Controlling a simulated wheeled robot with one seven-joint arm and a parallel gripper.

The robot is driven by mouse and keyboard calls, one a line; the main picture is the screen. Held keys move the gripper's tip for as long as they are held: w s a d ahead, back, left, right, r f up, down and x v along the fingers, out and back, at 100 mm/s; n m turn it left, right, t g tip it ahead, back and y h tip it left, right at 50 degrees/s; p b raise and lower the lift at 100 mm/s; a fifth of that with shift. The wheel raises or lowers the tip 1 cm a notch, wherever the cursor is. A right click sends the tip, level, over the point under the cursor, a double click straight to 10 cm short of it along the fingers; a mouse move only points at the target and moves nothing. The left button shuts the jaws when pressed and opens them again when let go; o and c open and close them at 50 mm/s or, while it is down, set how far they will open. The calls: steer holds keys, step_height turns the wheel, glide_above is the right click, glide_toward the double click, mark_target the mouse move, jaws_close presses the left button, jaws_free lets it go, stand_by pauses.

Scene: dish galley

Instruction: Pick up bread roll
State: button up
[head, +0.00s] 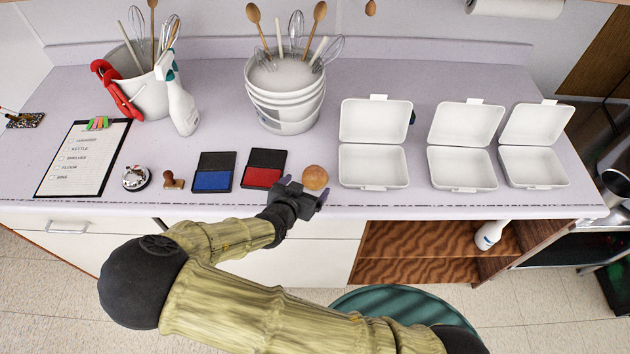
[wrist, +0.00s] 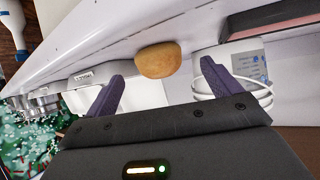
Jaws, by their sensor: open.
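The bread roll (head: 315,178) is round and golden brown. It sits on the counter near its front edge, between the red ink pad and the leftmost white box. In the wrist view the roll (wrist: 160,61) shows just beyond the fingertips, roughly centred between them. My gripper (head: 305,192) is at the front edge of the counter, close in front of the roll. In the wrist view its two dark purple fingers (wrist: 161,74) are spread apart with nothing between them.
Three open white boxes (head: 374,167) stand to the right of the roll. A red ink pad (head: 264,169) lies close on its left, with a blue ink pad (head: 213,172) beyond. A white bucket (head: 284,112) holding utensils stands behind. The counter between bucket and roll is clear.

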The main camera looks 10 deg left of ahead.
mark_target(310, 184)
stand_by(0.3)
steer(key=shift+w+d+f+b, duration=0.1)
steer(key=shift+w+f+b, duration=0.35)
steer(key=shift+b, duration=0.2)
steer(key=b+x, duration=0.2)
steer(key=shift+w+d+f+b, duration=0.15)
steer(key=shift+w+b, duration=0.2)
steer(key=shift+w+d+f+b, duration=0.15)
steer(key=shift+w+b, duration=0.25)
steer(key=shift+w, duration=0.25)
steer(key=shift+c, duration=0.2)
steer(key=c, duration=1)
